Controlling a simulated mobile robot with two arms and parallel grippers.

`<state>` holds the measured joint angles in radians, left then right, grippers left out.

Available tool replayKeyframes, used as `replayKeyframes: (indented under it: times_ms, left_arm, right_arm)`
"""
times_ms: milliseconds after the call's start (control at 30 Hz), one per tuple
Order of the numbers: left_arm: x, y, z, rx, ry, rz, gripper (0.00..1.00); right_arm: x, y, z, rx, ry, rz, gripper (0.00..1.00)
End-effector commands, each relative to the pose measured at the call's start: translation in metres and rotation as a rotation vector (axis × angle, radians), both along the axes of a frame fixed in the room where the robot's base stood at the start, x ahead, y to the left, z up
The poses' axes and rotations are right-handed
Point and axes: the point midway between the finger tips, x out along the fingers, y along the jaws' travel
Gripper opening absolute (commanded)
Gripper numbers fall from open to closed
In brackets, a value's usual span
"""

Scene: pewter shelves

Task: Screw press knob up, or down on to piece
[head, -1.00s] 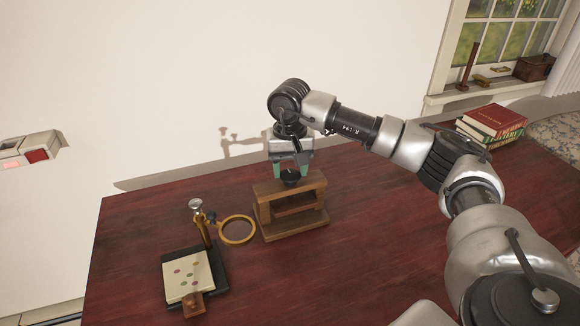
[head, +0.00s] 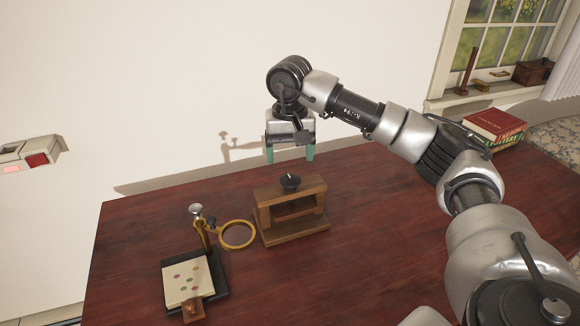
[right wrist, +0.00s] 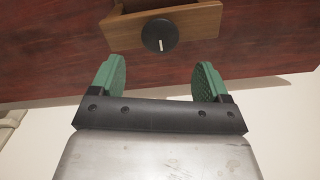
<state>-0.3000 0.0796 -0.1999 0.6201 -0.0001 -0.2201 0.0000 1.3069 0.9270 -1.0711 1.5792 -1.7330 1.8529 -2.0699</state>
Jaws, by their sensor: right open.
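The wooden press (head: 293,228) stands upright on the dark red table, an open frame on a base board. Its black knob (head: 290,182) sits on top of the upper beam. In the right wrist view the knob (right wrist: 160,35) is a round black disc with a pale line mark. My right gripper (head: 290,155) is above and behind the knob, apart from it. Its green fingers (right wrist: 162,85) are spread with nothing between them. I cannot make out a piece inside the press. My left gripper is not in view.
A brass magnifier stand (head: 205,235) with a ring lens and a card with coloured dots (head: 186,281) is left of the press. Red and green books (head: 495,125) lie at the back right. The white wall is close behind. The table's front middle is clear.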

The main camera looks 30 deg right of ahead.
Motion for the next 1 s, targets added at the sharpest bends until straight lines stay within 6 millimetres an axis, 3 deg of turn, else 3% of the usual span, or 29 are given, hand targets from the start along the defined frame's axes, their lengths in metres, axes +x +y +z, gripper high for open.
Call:
replayKeyframes:
  times_ms: [100, 300, 1000]
  left_arm:
    - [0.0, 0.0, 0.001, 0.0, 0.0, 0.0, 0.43]
    - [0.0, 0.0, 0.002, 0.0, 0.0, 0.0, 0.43]
    - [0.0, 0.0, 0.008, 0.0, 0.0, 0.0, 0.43]
  right_arm:
    - [0.0, 0.0, 0.025, 0.0, -0.002, 0.0, 0.77]
    - [0.0, 0.0, 0.049, 0.0, -0.001, 0.0, 0.77]
    - [0.0, 0.0, 0.06, 0.0, 0.0, 0.0, 0.77]
